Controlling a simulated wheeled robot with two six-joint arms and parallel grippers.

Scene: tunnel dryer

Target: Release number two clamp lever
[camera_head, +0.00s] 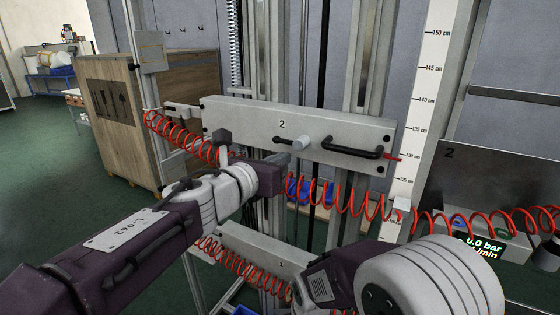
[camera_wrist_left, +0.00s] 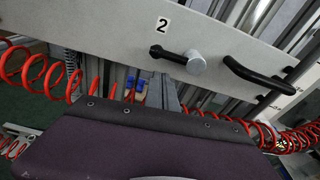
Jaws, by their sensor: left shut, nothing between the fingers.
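The clamp lever marked 2 (camera_head: 298,143) sits on a light grey plate (camera_head: 235,118). It has a grey round hub and a short black arm pointing left, nearly level. In the left wrist view the lever's hub (camera_wrist_left: 196,62) and black arm show above the purple body of my own gripper. My left gripper (camera_head: 272,178) is below and slightly left of the lever, apart from it, shut and empty.
A black bar handle (camera_head: 352,150) is fixed right of the lever. Red coiled hoses (camera_head: 375,210) hang across below the plate. A lower plate (camera_head: 262,250) sits underneath. A height scale (camera_head: 425,100) stands right, and a wooden crate (camera_head: 112,130) stands left.

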